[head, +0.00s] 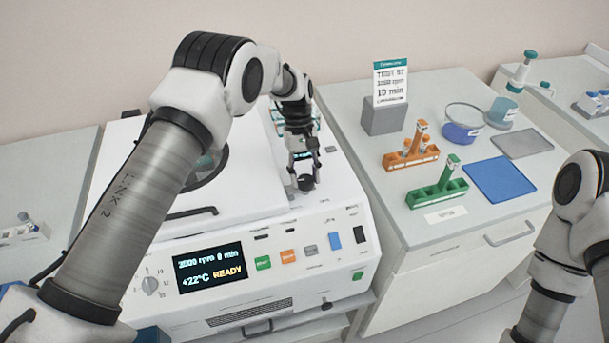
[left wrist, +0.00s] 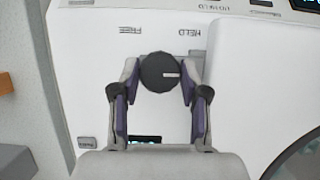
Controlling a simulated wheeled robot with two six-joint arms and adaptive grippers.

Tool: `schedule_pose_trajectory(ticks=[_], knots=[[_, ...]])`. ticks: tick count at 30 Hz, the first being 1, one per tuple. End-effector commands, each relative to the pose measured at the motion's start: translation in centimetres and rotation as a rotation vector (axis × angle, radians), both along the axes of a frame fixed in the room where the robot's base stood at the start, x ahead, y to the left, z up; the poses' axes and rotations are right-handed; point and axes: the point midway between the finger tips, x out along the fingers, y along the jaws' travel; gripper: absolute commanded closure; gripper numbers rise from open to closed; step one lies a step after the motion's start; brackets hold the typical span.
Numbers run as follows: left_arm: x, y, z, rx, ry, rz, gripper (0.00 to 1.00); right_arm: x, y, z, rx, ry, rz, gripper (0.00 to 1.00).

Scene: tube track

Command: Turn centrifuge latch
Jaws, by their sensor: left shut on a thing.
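The centrifuge (head: 330,215) is a white machine with a flat lid and a round dark window. Its latch is a round black knob (left wrist: 160,66) with a short white mark, on the top right of the deck; it also shows in the head view (head: 306,184). The mark points right in the left wrist view. Inverted labels FREE (left wrist: 130,30) and HELD (left wrist: 187,30) lie beside the knob. My left gripper (left wrist: 160,82) is shut on the knob, one finger on each side; it reaches down from above in the head view (head: 303,165). My right gripper is out of view.
The display (head: 210,267) reads 3500 rpm, 0 min, +22°C, READY. On the right bench stand an orange rack (head: 410,159), a green rack (head: 437,193), a sign on a grey block (head: 384,117) and a blue mat (head: 500,179). My right arm is at the right edge.

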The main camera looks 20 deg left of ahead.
Motion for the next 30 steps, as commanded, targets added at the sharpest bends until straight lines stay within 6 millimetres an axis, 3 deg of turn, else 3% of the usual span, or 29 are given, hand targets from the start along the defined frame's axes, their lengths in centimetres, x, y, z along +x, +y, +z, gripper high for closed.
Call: schedule_pose_trajectory(ticks=[15, 16, 17, 18, 26, 30], knots=[[-0.2, -0.1, -0.3, 0.0, 0.007, -0.021, 0.9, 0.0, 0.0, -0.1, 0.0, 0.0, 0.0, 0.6], [-0.2, -0.1, -0.3, 0.0, 0.007, -0.021, 0.45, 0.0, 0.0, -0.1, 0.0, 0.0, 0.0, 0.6], [-0.2, -0.1, -0.3, 0.0, 0.007, -0.021, 0.34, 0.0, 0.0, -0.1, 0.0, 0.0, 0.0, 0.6], [-0.2, -0.1, -0.3, -0.001, 0.007, -0.021, 0.3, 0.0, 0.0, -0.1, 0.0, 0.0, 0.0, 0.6], [-0.1, 0.0, -0.1, 0.0, 0.002, -0.02, 0.3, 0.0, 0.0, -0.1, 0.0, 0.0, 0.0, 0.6], [0.3, 0.2, 0.9, 0.0, 0.0, -0.019, 0.3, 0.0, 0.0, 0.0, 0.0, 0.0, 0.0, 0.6]])
